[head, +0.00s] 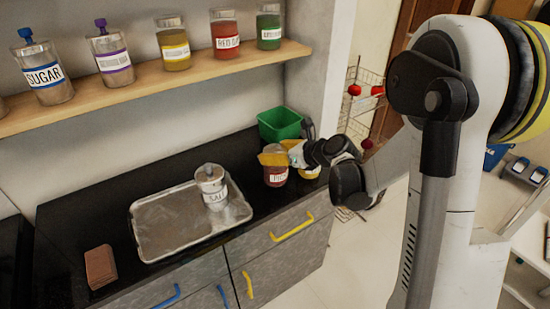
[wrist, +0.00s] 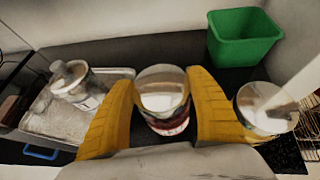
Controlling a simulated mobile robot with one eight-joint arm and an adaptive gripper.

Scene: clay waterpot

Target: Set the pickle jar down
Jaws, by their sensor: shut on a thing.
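The pickle jar (head: 276,172) is a glass jar with reddish contents and a white label, at the right end of the black counter in the head view. In the wrist view the jar (wrist: 162,100) stands upright between the yellow fingers of my gripper (wrist: 165,108), its pale round top facing the camera. In the head view my gripper (head: 276,158) reaches in from the right and is shut around the jar's upper part. The jar's base is at or just above the counter; I cannot tell whether it touches.
A green bin (head: 280,124) stands behind the jar. A metal tray (head: 165,222) with a salt jar (head: 212,188) lies to the left. A shelf (head: 150,88) with several jars runs above.

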